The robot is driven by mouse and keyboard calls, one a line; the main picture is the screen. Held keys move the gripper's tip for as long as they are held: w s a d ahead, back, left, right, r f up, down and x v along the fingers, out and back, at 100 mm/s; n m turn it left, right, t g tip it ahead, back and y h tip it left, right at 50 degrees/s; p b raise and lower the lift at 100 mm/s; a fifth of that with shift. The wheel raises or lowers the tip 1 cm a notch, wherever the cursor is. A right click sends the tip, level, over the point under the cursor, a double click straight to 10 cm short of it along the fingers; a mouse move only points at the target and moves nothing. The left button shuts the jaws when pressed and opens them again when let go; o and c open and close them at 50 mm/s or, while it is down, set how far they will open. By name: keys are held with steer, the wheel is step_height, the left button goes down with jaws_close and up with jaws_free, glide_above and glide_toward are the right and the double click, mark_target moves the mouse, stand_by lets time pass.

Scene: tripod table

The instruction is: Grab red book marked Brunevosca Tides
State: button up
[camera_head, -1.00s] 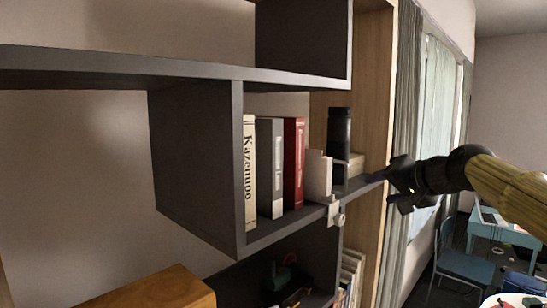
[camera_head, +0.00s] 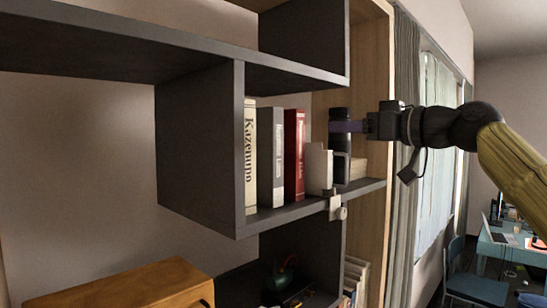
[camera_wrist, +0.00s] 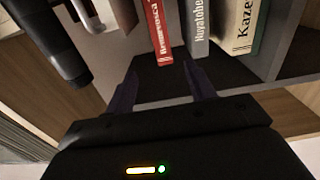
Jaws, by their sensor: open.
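The red book (camera_head: 293,155) stands upright on the shelf between a grey book (camera_head: 271,157) and a small white object (camera_head: 319,168). In the wrist view the red book (camera_wrist: 160,32) shows its spine, with the lettering partly readable as "Brunevosca". My gripper (camera_head: 335,127) is at the shelf's right side, level with the books, in front of the black cylinder. In the wrist view its two fingers (camera_wrist: 160,88) are apart and empty, with the red book's spine end just beyond the gap. The gripper is not touching the book.
A cream book marked "Kazenmo" (camera_head: 250,155) stands left of the grey one. A black cylinder (camera_head: 339,158) stands right of the white object. The shelf's dark side panel (camera_head: 205,150) closes the left, and a board (camera_head: 300,84) lies above. A white clip-like object (camera_head: 337,208) sits on the shelf edge.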

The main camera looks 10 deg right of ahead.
mark_target(302, 126)
steer(key=p+x, duration=0.6)
steer(key=x, duration=0.5)
steer(key=shift+w+a+r, duration=0.15)
steer(key=shift+w, duration=0.05)
steer(key=shift+w+a+f, duration=0.15)
steer(key=shift+w+f, duration=0.05)
steer(key=shift+w, duration=0.1)
steer(key=shift+w+a+r+p, duration=0.2)
steer(key=shift+w+a+p, duration=0.15)
steer(key=shift+p, duration=0.4)
steer(key=p+x, duration=0.1)
steer(key=x, duration=0.1)
steer(key=p+x, duration=0.2)
steer(key=shift+a+f, duration=0.2)
steer(key=shift+f, duration=0.05)
